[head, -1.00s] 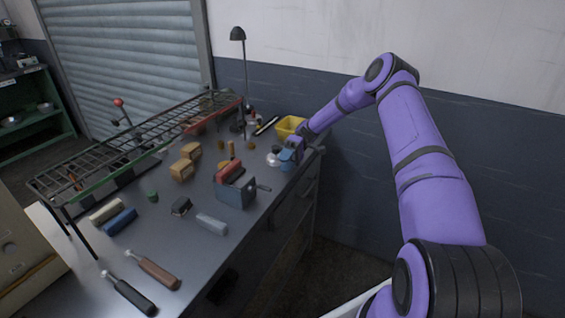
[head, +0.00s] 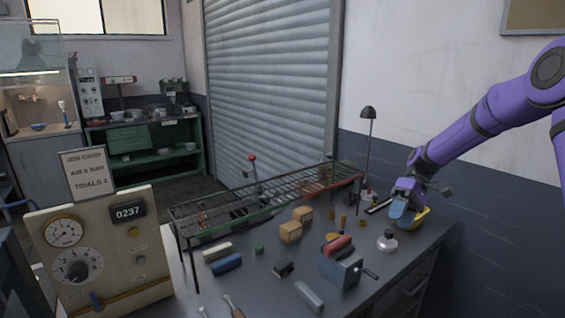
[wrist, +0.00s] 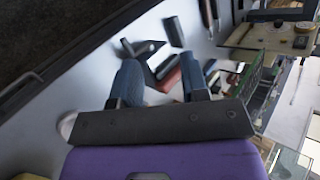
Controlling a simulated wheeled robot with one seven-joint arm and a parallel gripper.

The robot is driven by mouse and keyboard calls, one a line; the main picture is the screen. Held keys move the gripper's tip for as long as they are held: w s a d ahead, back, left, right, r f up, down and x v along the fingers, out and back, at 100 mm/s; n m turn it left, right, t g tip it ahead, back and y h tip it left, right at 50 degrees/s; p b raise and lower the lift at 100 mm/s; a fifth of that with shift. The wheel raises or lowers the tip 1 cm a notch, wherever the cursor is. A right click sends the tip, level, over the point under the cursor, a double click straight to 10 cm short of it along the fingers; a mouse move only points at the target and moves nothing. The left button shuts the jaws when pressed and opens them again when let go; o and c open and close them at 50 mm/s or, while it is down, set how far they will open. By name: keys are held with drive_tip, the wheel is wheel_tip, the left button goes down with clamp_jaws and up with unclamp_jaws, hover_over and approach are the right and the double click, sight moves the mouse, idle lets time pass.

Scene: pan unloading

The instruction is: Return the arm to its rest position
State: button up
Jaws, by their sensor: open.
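My purple arm reaches in from the right in the head view. My gripper (head: 403,214), with blue fingers, is above the far right part of the workbench (head: 405,268). It partly covers a yellow bin (head: 424,217) behind it. In the wrist view my gripper (wrist: 160,72) shows its two blue fingers apart, with nothing held between them. Beyond the fingers lie the bench top and a red block (wrist: 170,80), which looks out of reach below.
A grey box with a crank (head: 340,271), a small whitish round object (head: 387,242), wooden blocks (head: 290,232) and a long wire rack (head: 270,198) stand on the bench. A black lamp (head: 368,113) rises at the back. A dial panel (head: 100,255) stands at left.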

drive_tip(key=s+a+r+m+t+h, duration=0.3)
drive_tip(key=s+r+t+h, duration=0.25)
drive_tip(key=s+r, duration=1)
drive_tip(key=s+d+r+m+t, duration=0.1)
drive_tip(key=s+r+t, duration=0.1)
drive_tip(key=s, duration=0.7)
drive_tip(key=s+d+r+m+t+h, duration=0.1)
drive_tip(key=s+t, duration=0.4)
drive_tip(key=s, duration=0.3)
drive_tip(key=shift+s+r+m, duration=0.3)
drive_tip(key=shift+s+r, duration=0.1)
